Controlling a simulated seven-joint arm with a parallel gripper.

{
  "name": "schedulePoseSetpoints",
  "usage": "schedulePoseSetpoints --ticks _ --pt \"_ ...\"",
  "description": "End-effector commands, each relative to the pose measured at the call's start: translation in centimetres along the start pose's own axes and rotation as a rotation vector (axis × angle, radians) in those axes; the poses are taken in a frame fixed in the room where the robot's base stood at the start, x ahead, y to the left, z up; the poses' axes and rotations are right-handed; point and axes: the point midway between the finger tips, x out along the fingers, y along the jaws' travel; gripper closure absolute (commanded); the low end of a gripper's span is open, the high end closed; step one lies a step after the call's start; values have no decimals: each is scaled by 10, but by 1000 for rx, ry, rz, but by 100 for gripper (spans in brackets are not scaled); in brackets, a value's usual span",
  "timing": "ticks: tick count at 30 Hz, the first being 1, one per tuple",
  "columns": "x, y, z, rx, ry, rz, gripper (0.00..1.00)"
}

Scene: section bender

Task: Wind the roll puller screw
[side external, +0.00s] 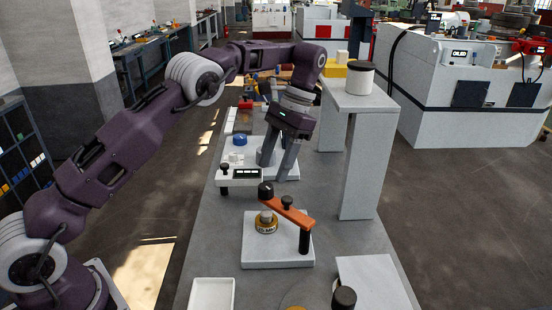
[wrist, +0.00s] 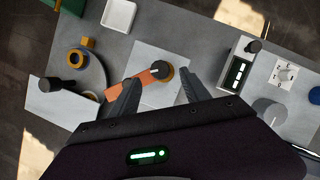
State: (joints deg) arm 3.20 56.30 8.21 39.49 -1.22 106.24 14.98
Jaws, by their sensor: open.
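An orange bar (side external: 287,213) with black knobs stands over a brass-coloured disc (side external: 266,225) on a white plate (side external: 278,256); it looks like the roll puller. One black knob (side external: 265,190) tops its left end, and a black grip (side external: 304,241) hangs from its right end. My gripper (side external: 273,172) is open and empty, pointing down, above and beyond the bar in the side view. In the wrist view the bar (wrist: 142,84) and a black knob (wrist: 157,70) show between the two spread fingers. The left finger hides part of the bar. I see no contact.
A white box with a display (side external: 240,176) and a blue-capped part (side external: 239,140) stand beyond the plate. A tall white stand (side external: 362,98) carries a black-topped canister (side external: 360,78) at the right. A white tray (side external: 211,294) lies at the near edge. Grey tabletop between them is free.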

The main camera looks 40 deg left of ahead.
Motion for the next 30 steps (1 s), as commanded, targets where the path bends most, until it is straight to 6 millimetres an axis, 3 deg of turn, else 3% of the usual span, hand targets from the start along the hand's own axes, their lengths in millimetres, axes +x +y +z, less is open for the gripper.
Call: schedulePoseSetpoints --ticks 6,17,20,23,25,27,30 --pt "-18 -1 -1 -3 1 -2 45" --pt "-22 0 1 -1 3 -1 45" --pt "-39 -2 12 -21 44 9 45" --pt "-73 -3 45 -70 147 31 45" --pt "-95 0 79 -106 240 47 45" --pt "-107 7 117 -135 333 57 45" --pt "-107 24 175 -165 468 63 45"
